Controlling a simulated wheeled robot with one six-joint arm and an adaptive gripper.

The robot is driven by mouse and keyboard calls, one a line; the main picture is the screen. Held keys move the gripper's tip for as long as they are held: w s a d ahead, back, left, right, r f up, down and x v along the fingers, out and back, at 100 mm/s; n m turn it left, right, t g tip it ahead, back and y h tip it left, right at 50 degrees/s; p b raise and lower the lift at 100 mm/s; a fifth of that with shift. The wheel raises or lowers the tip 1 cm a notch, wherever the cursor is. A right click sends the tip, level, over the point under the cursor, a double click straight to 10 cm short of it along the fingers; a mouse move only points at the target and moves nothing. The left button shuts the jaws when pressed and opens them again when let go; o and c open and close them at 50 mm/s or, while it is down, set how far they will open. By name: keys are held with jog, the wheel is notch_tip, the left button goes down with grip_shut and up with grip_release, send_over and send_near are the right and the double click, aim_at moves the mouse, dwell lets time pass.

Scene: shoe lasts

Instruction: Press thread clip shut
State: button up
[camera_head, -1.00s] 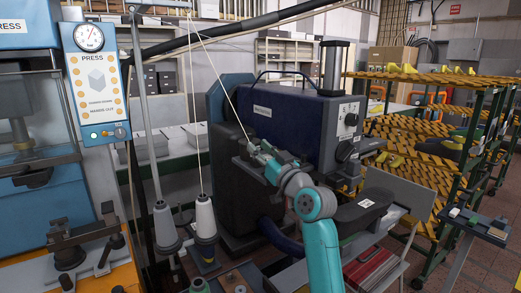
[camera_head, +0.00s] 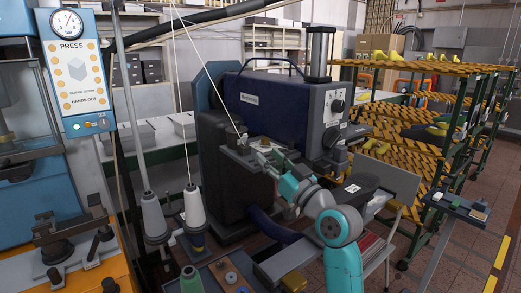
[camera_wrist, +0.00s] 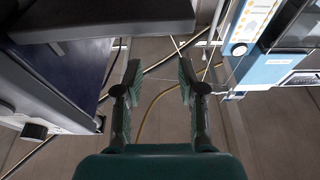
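The thread clip is probably the small metal piece (camera_head: 242,137) on top of the dark machine arm, where a pale thread (camera_head: 222,95) comes down; it is too small to tell whether it is open or shut. My gripper (camera_head: 268,152) is just to the right of it in the head view, seemingly apart from it. In the wrist view my gripper (camera_wrist: 159,72) has its two fingers spread, with nothing between them but floor and cables further off. The clip cannot be made out in the wrist view.
The blue stitching machine (camera_head: 268,103) stands close behind my gripper. Thread cones (camera_head: 194,208) stand at its left, below the running threads. A press (camera_head: 75,70) is at the far left.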

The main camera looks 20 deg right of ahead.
aim_at(245, 135)
jog(key=shift+s+d+f, duration=0.2)
jog(key=shift+s, duration=0.45)
jog(key=w+a+r+g, duration=0.1)
jog(key=w, duration=0.3)
jog(key=w+a+r+g, duration=0.1)
jog(key=w, duration=0.3)
jog(key=w+a+r+g+h, duration=0.1)
jog(key=w+a, duration=0.1)
jog(key=w, duration=0.2)
jog(key=shift+w+r, duration=0.15)
jog(key=shift+r, duration=0.1)
grip_shut()
